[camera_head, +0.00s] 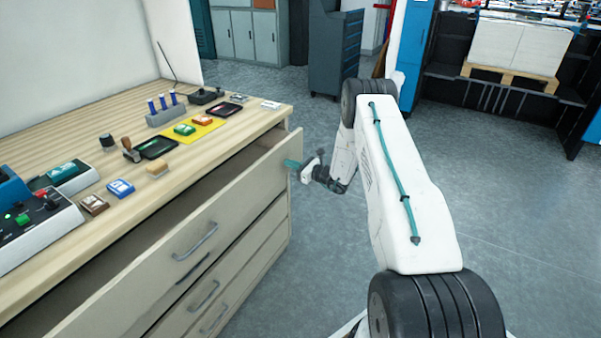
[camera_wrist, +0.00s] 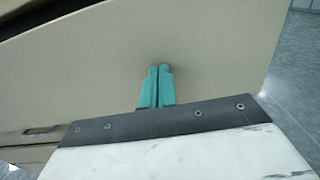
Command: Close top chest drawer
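The beige wooden chest (camera_head: 262,262) stands at the left. Its top drawer (camera_head: 225,225) is pulled out, with a dark gap between its front and the cabinet top. A grey bar handle (camera_head: 196,242) sits on the drawer front. My gripper (camera_head: 290,163) is at the far right end of the drawer front, close to its outer face. In the wrist view the two teal fingers (camera_wrist: 158,82) are together with nothing between them, against or just short of the drawer front (camera_wrist: 215,60). I cannot tell if they touch it.
The chest top (camera_head: 250,110) holds stamps, ink pads, a yellow mat (camera_head: 194,131) and a control box (camera_head: 35,225). The lower drawers look shut. Grey floor (camera_head: 540,220) is clear to the right. A dark cabinet (camera_head: 335,50) and a pallet with white boxes (camera_head: 515,48) stand behind.

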